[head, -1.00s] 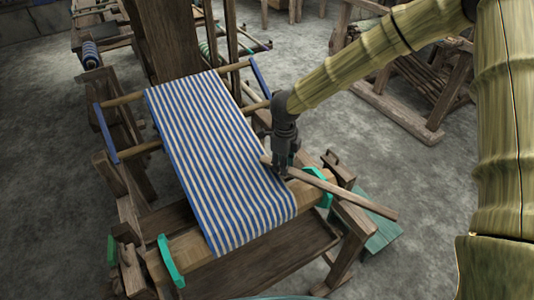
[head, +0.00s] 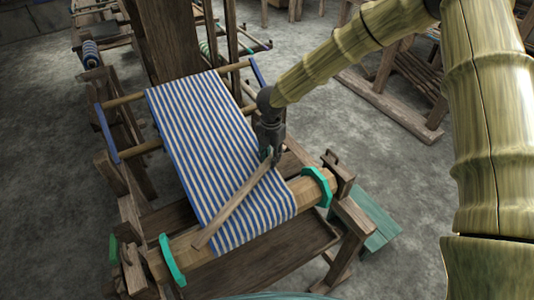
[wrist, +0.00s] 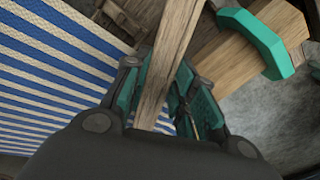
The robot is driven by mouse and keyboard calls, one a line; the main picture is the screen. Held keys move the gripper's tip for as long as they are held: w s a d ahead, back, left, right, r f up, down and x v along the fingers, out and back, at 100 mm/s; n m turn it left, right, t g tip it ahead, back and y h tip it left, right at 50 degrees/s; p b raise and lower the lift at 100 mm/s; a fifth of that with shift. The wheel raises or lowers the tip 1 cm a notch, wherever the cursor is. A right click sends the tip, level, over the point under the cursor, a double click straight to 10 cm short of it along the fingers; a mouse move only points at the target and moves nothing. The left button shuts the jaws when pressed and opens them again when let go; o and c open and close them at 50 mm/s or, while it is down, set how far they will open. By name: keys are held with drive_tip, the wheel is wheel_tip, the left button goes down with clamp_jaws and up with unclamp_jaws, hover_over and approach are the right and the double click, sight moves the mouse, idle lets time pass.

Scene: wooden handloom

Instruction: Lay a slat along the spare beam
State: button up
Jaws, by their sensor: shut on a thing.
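A wooden slat (head: 228,215) slants over the striped cloth in the head view, its far end at my gripper and its near end above the front beam's left part. My gripper (head: 269,156) is shut on the slat at the cloth's right edge. The wrist view shows the slat (wrist: 168,60) between the teal-padded fingers (wrist: 160,100). I cannot tell which beam is the spare one, or whether the slat touches the cloth.
Blue-and-white striped cloth (head: 215,150) stretches down over the front beam. Green collars (head: 318,186) and (head: 171,260) stand up from the beam. A teal bench (head: 370,225) stands at the right. Another wooden frame (head: 395,100) stands at the back right. Grey floor is open between them.

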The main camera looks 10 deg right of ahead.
sight(287, 194)
drive_tip(key=shift+s+d+f+m+b, duration=0.7)
drive_tip(key=shift+s+m+b, duration=0.2)
drive_tip(key=shift+s, duration=0.9)
drive_tip(key=shift+s+d+f+m+b, duration=0.55)
drive_tip(key=shift+s+f+m+b, duration=0.25)
drive_tip(key=shift+s, duration=1)
drive_tip(key=shift+s+d+f+m+b, duration=0.65)
drive_tip(key=shift+s+m+b, duration=0.3)
drive_tip(key=shift+s, duration=0.85)
drive_tip(key=o, duration=1.1)
drive_tip(key=shift+r, duration=0.1)
